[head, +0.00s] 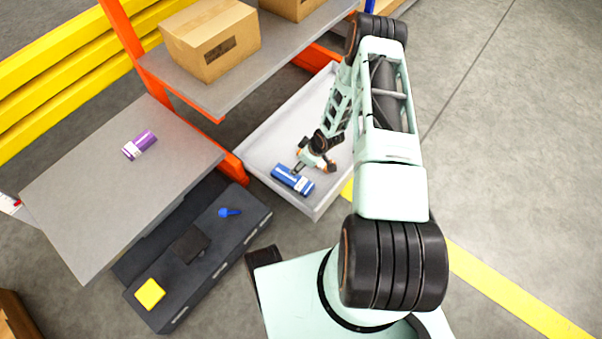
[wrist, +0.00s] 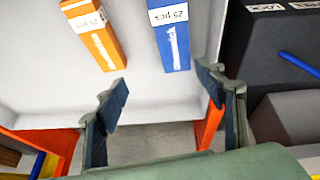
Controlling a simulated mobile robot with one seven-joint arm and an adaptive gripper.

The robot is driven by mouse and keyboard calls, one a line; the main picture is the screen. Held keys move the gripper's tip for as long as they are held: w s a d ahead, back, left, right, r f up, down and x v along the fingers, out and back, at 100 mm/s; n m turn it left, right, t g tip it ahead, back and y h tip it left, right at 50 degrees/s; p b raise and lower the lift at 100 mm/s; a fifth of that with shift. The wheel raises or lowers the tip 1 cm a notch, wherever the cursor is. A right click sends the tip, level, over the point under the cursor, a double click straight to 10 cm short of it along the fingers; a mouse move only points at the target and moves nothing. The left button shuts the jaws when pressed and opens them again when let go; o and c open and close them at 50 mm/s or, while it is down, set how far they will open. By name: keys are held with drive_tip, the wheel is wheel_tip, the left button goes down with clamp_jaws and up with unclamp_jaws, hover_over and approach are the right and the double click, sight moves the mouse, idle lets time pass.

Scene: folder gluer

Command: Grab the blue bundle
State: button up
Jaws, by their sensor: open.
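The blue bundle (head: 292,180) lies in the light grey tray (head: 262,184), close to its near corner. It has a white label band. In the wrist view the blue bundle (wrist: 170,38) shows at the top, with a white label reading "25 pcs", ahead of the fingertips and toward the right one. My gripper (head: 313,166) is over the tray, just beside the blue bundle on its upper right. In the wrist view my gripper (wrist: 164,84) has its fingers spread, with nothing between them. Whether the fingertips touch the tray floor is unclear.
An orange bundle (wrist: 95,36) lies left of the blue one in the wrist view. A purple bundle (head: 139,145) lies on the grey table (head: 85,205). A black case (head: 240,212) bears a blue item (head: 229,212) and a yellow block (head: 150,293). Cardboard box (head: 210,40) sits on the shelf above.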

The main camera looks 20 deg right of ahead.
wheel_tip(320, 180, down, 3)
drive_tip(key=s+a, duration=0.2)
drive_tip(key=b, duration=0.2)
hover_over(293, 178)
drive_tip(key=s, duration=0.2)
drive_tip(key=shift+m+y, duration=0.4)
drive_tip(key=f, duration=0.4)
drive_tip(key=shift+w+d+f, duration=0.15)
drive_tip(key=shift+d+f, duration=0.1)
drive_tip(key=shift+g, duration=0.3)
drive_tip(key=b+x, duration=0.1)
drive_tip(key=x, duration=0.1)
drive_tip(key=b+x, duration=0.1)
drive_tip(key=d+b+x, duration=0.1)
drive_tip(key=x, duration=0.1)
drive_tip(key=shift+f, duration=0.5)
drive_tip(key=shift+c, duration=0.2)
drive_tip(key=shift+r, duration=0.1)
drive_tip(key=c, duration=1.3)
